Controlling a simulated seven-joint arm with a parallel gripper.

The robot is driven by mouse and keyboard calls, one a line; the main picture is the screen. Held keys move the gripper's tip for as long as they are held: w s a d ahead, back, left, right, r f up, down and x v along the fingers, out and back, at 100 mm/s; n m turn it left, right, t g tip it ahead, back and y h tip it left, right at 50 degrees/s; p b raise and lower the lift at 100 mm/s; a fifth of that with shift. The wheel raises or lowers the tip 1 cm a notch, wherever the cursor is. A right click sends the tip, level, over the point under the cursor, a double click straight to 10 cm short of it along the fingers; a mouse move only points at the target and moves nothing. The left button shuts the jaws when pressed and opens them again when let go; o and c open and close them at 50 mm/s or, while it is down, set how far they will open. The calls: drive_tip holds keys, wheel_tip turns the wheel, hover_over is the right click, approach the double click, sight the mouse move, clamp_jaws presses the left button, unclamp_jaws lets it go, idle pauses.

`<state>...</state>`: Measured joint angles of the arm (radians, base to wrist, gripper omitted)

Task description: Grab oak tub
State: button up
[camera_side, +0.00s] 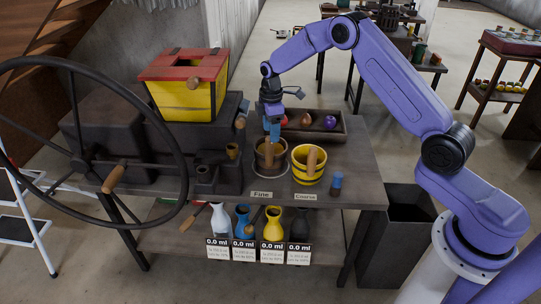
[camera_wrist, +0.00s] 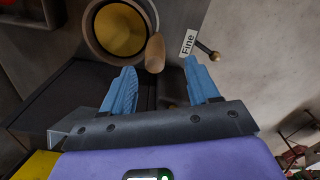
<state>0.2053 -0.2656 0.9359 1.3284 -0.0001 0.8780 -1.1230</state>
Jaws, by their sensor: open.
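The oak tub (camera_side: 261,164) is a brown wooden tub with a dark rim, standing upright on the table behind the "Fine" label (camera_side: 262,195). A tan wooden handle (camera_side: 268,152) shows at it. In the wrist view a round tub (camera_wrist: 91,35) with a golden inside lies past my fingertips, beside the "Fine" label (camera_wrist: 188,42) and a tan handle (camera_wrist: 155,53). My gripper (camera_side: 272,137) points down just above the oak tub in the side view. Its blue fingers are apart and empty in the wrist view (camera_wrist: 161,80); contact with the tub cannot be told.
A yellow tub (camera_side: 308,179) with a tan handle stands close right of the oak tub, behind the "Coarse" label (camera_side: 306,197). A long wooden tray (camera_side: 340,137) with small objects is behind. A dark machine (camera_side: 215,178) is at left. A small blue object (camera_side: 337,183) stands at right.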

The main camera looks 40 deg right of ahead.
wheel_tip(320, 180, down, 3)
drive_tip(key=shift+f, duration=0.1)
hover_over(268, 165)
drive_tip(key=shift+w+d+f, duration=0.1)
drive_tip(key=shift+w+f, duration=0.05)
drive_tip(key=shift+f, duration=0.75)
drive_tip(key=shift+w+d+f, duration=0.1)
drive_tip(key=shift+d+f, duration=0.05)
drive_tip(key=shift+f, duration=0.7)
drive_tip(key=shift+w+d+f, duration=0.1)
drive_tip(key=shift+w+f, duration=0.05)
drive_tip(key=shift+f, duration=0.75)
clamp_jaws()
